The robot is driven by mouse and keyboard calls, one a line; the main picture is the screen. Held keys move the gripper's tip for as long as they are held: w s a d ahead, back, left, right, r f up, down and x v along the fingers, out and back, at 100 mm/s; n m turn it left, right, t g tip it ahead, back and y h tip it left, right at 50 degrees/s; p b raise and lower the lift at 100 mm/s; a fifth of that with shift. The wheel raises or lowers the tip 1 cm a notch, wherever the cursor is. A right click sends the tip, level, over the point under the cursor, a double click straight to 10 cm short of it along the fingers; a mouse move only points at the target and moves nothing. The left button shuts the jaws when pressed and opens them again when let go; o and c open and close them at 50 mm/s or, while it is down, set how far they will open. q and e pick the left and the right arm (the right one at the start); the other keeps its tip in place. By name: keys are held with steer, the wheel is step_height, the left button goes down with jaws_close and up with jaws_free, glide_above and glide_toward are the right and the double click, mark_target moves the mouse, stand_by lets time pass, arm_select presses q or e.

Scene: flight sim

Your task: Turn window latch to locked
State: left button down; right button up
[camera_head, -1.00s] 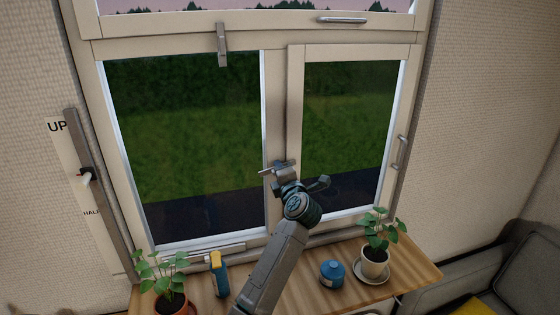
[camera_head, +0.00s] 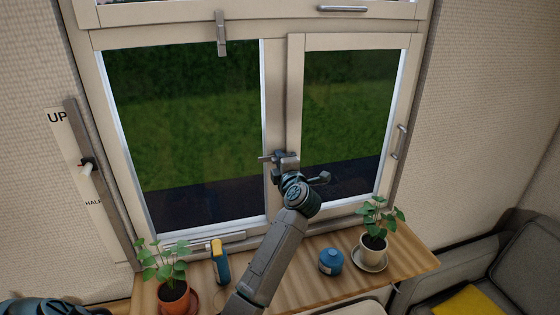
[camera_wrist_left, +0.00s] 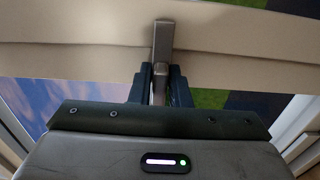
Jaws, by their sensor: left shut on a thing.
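My left gripper (camera_head: 277,158) is at the middle upright of the window, between the left pane (camera_head: 185,130) and the right pane (camera_head: 345,115). In the left wrist view, its dark fingers (camera_wrist_left: 160,85) are shut on a grey metal window latch handle (camera_wrist_left: 163,40), which is fixed to the cream frame (camera_wrist_left: 80,45). The handle's lower end lies between the fingers. In the head view the gripper partly hides the latch, so its exact angle is hard to tell. My right gripper is not in view.
Another metal latch (camera_head: 221,35) is above the left pane. A lever panel (camera_head: 80,160) is at left.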

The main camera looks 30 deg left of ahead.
arm_select(q)
steer(key=c, duration=1.7)
jaws_free()
steer(key=shift+s+d+f, duration=0.15)
steer(key=shift+d, duration=0.05)
steer(key=b+v, duration=0.4)
steer(key=v, duration=0.6)
steer(key=shift+s+b, duration=0.15)
steer(key=shift+b, duration=0.25)
